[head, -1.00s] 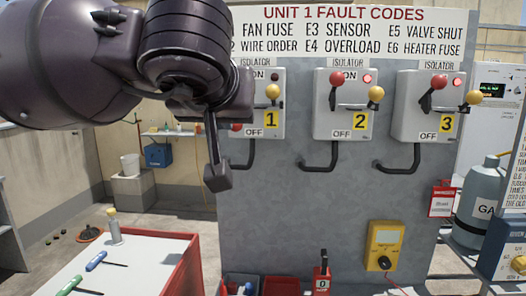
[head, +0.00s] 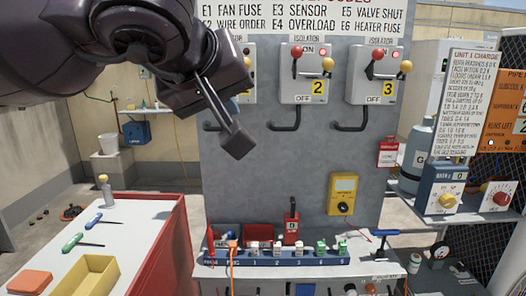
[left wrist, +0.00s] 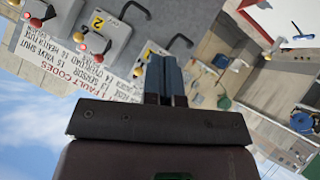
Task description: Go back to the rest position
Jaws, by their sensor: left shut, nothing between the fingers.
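My left gripper (head: 238,146) hangs from the upper left in the head view, in front of the grey isolator panel (head: 265,170). Its fingers are together, with nothing between them. The left wrist view also shows the shut fingers (left wrist: 165,75), with the panel turned over behind them. Isolator 2 (head: 305,85) and isolator 3 (head: 372,90) show on the panel, each with a red and a yellow knob and a lit red lamp. My right gripper is not in view.
A white-topped bench (head: 125,225) with screwdrivers and a yellow tray (head: 88,277) stands at the left. A bench with a blue terminal strip (head: 275,258) is below the panel. A yellow meter (head: 343,190) is on the panel. A gas cylinder (head: 416,150) and control boxes are at the right.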

